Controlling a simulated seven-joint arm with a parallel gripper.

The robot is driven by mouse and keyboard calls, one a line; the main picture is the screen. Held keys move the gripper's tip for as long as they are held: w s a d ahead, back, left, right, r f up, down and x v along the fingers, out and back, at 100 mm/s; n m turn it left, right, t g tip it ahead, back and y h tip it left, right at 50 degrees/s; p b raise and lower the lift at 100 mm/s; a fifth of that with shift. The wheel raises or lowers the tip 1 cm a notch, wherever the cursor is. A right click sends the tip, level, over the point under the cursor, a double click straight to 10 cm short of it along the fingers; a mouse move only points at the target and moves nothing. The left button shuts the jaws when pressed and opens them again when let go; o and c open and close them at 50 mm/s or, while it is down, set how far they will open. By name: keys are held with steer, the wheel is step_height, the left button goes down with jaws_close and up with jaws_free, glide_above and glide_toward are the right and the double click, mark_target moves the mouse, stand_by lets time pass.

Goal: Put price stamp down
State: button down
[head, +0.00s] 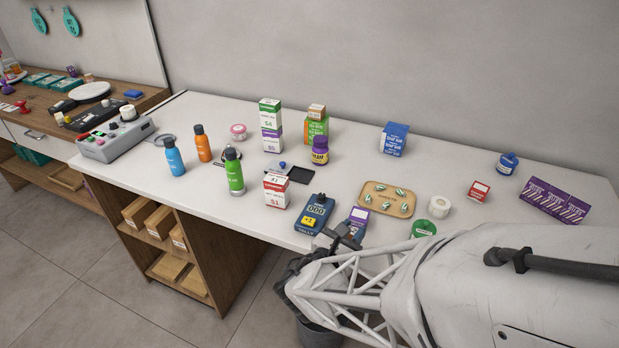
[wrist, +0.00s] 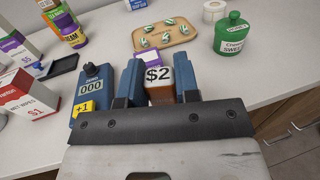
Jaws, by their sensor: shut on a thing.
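My gripper (head: 340,238) is at the front edge of the white counter, beside the blue tally counter. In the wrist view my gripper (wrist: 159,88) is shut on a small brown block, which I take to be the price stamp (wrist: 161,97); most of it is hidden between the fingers. The same purple box (head: 357,217) shows in the head view right behind my fingers. I cannot tell whether the stamp touches the box or the counter.
The blue tally counter (wrist: 91,90) stands close left of my fingers. A red and white "$1" box (head: 276,192) and a black stamp pad (head: 301,175) lie further left. A wooden tray (head: 372,189) of green-and-white pieces is behind, and a green jar (head: 424,229) is right.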

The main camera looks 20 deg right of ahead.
steer(key=s+a+r, duration=0.1)
steer(key=s+a, duration=0.1)
steer(key=s, duration=0.7)
steer(key=shift+s+a, duration=0.35)
steer(key=shift+s, duration=0.05)
stand_by(0.4)
